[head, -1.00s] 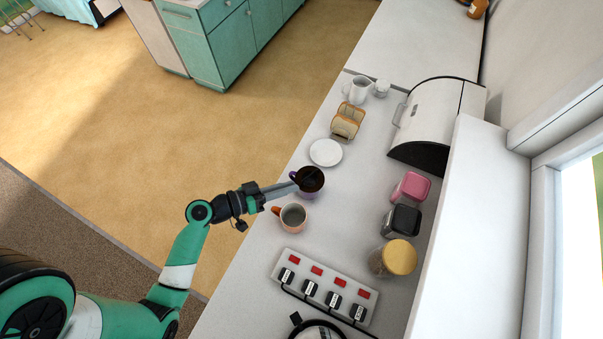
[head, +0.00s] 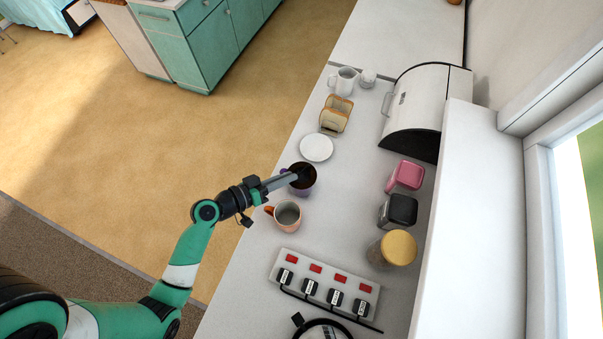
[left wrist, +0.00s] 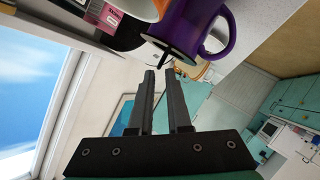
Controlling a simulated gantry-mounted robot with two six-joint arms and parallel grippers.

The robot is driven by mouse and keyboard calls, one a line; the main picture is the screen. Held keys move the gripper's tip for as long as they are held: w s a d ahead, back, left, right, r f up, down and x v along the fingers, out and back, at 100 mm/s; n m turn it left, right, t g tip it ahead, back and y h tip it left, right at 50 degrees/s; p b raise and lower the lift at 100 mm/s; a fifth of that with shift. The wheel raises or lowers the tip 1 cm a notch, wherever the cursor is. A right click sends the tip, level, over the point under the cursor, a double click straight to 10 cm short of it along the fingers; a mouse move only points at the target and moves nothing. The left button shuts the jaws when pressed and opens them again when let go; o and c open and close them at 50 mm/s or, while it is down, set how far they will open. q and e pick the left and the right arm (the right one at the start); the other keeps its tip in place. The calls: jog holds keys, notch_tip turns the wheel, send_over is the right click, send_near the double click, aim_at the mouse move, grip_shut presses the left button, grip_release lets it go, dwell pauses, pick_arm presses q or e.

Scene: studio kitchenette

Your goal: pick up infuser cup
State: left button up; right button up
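The infuser cup appears to be the purple mug with a dark inside (head: 301,190); it stands upright on the white counter. It also shows large at the top of the left wrist view (left wrist: 195,28), with its handle to the right and a thin dark rod at its mouth. My left gripper (head: 296,177) reaches in from the left, its fingertips over the cup's rim. My right gripper is not in view.
An orange-handled mug (head: 287,215) stands close in front of the cup. A white plate (head: 317,148) and a toast rack (head: 335,115) are behind it. A power strip (head: 325,283) lies nearer. Canisters (head: 398,210) and a bread bin (head: 418,110) line the wall side.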

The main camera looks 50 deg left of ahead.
aim_at(301, 172)
pick_arm(q)
jog(key=x, duration=0.5)
jog(key=shift+w, duration=0.2)
grip_shut()
jog(key=shift+s, duration=0.1)
dwell(1.0)
